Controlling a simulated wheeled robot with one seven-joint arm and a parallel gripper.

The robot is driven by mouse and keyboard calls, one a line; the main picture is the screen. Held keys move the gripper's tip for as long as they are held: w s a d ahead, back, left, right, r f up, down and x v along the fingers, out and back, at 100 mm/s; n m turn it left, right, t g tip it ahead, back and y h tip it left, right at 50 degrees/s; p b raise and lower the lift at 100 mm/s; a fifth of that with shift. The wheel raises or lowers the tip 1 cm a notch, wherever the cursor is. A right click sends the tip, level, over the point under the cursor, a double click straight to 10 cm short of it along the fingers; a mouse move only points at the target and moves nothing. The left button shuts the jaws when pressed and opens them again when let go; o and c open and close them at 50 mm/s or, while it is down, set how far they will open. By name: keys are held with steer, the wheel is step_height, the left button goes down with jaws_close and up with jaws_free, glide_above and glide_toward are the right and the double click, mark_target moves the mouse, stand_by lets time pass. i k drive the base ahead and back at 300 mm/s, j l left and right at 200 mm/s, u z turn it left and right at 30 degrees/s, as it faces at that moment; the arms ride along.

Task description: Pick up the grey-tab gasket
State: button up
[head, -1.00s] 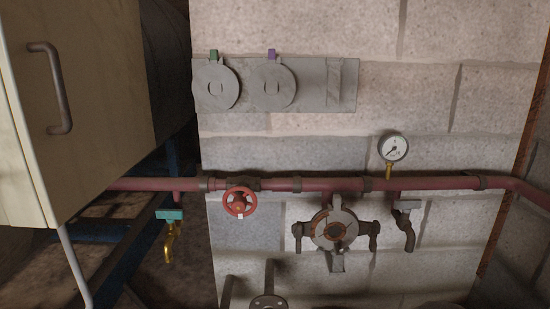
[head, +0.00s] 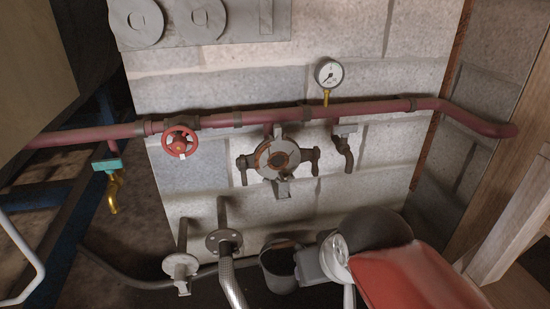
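I cannot make out a grey-tab gasket for certain. A round flanged fitting (head: 278,158) with a rusty ring hangs below the red pipe, and a small grey tab (head: 283,188) sticks out at its lower edge. Whether this tab belongs to a gasket is unclear. Two grey discs, a left one (head: 137,20) and a right one (head: 195,18), hang on a grey wall panel (head: 262,22) at the top. The frame cuts off their upper parts. My gripper is not in view.
The red pipe (head: 360,109) carries a red handwheel (head: 180,142), a gauge (head: 328,73) and taps. Below stand two flanged pipe ends, left (head: 181,265) and right (head: 223,241), and a bucket (head: 279,266). A red object (head: 418,279) fills the lower right.

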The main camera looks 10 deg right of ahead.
mark_target(264, 166)
steer(key=j+z, duration=0.15)
steer(key=z, duration=0.25)
steer(key=j+z, duration=0.15)
steer(key=z, duration=0.25)
steer(key=k+j+z, duration=0.1)
steer(key=z, duration=0.35)
steer(key=j+z, duration=0.1)
steer(key=z, duration=0.3)
steer(key=k+j, duration=0.25)
steer(key=k, duration=0.05)
